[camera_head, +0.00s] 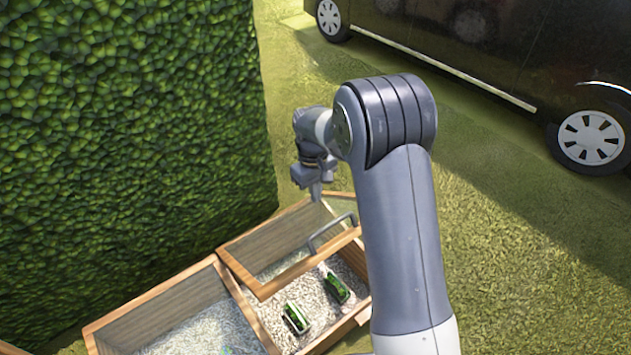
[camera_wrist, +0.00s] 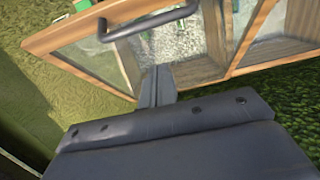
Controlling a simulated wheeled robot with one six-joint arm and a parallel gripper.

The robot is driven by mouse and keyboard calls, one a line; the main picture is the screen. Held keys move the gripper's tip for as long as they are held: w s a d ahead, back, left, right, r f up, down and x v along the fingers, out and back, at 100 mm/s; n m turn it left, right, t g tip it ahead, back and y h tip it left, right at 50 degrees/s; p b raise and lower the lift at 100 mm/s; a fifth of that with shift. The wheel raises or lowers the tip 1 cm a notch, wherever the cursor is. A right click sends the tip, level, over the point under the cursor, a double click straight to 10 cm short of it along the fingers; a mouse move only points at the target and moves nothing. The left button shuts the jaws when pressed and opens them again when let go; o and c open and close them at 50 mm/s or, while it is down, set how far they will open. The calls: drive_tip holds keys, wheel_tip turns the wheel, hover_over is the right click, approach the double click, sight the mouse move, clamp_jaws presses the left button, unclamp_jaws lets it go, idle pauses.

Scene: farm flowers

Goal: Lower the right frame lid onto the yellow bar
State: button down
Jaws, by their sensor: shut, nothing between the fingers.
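The right frame lid (camera_head: 285,275) is a wood-edged glazed panel. It stands raised and tilted over the far part of the right wooden frame (camera_head: 345,325), whose near part is uncovered. A grey handle (camera_head: 325,231) is on the lid's near rail; in the wrist view the lid (camera_wrist: 88,66) and its handle (camera_wrist: 150,22) fill the top left. My gripper (camera_head: 315,195) is above the lid's far side in the head view. In the wrist view its fingers (camera_wrist: 157,80) are shut and empty, apart from the handle. I cannot make out the yellow bar.
Two small planters with green plants (camera_head: 296,318) (camera_head: 336,288) sit on pale gravel in the right frame. A left wooden frame (camera_head: 130,315) adjoins it. A tall hedge (camera_head: 130,130) stands at left, a dark van (camera_head: 480,60) behind. Grass (camera_head: 520,270) at right is clear.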

wheel_tip(320, 180, down, 6)
drive_tip(key=s+d, duration=0.2)
drive_tip(key=s, duration=0.1)
drive_tip(key=shift+f, duration=0.2)
